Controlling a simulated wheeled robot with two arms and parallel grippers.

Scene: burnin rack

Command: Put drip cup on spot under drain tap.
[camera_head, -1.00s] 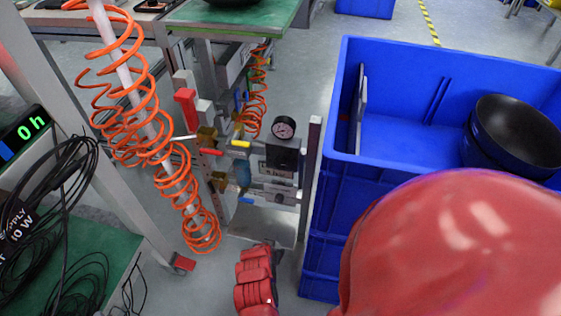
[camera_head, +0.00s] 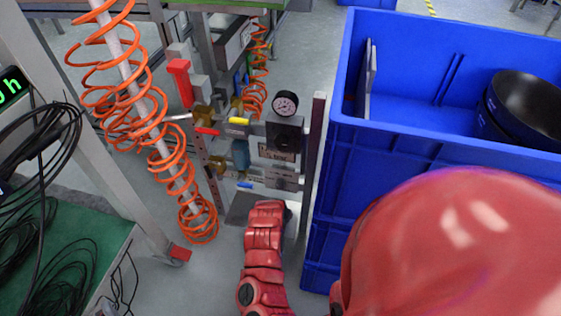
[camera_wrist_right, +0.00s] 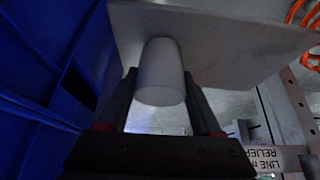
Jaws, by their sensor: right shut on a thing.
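My right gripper (camera_wrist_right: 163,90) is shut on a pale, round drip cup (camera_wrist_right: 158,72), one dark finger on each side. In the right wrist view a flat grey plate (camera_wrist_right: 225,45) lies behind the cup; contact between them cannot be told. In the head view the plate (camera_head: 240,208) shows at the foot of the valve rack (camera_head: 284,135), partly covered by my right arm. My right gripper and the cup are hidden there. The rack carries red, yellow and blue handles; a blue one (camera_head: 244,185) is lowest. Which is the drain tap is unclear. My left gripper is not in view.
Blue crates (camera_head: 420,145) stand close on the right, with dark bowls (camera_head: 525,108) inside. A post (camera_head: 311,160) stands between rack and crates. An orange coiled hose (camera_head: 180,185) hangs on the left, beside a bench with black cables (camera_head: 45,235).

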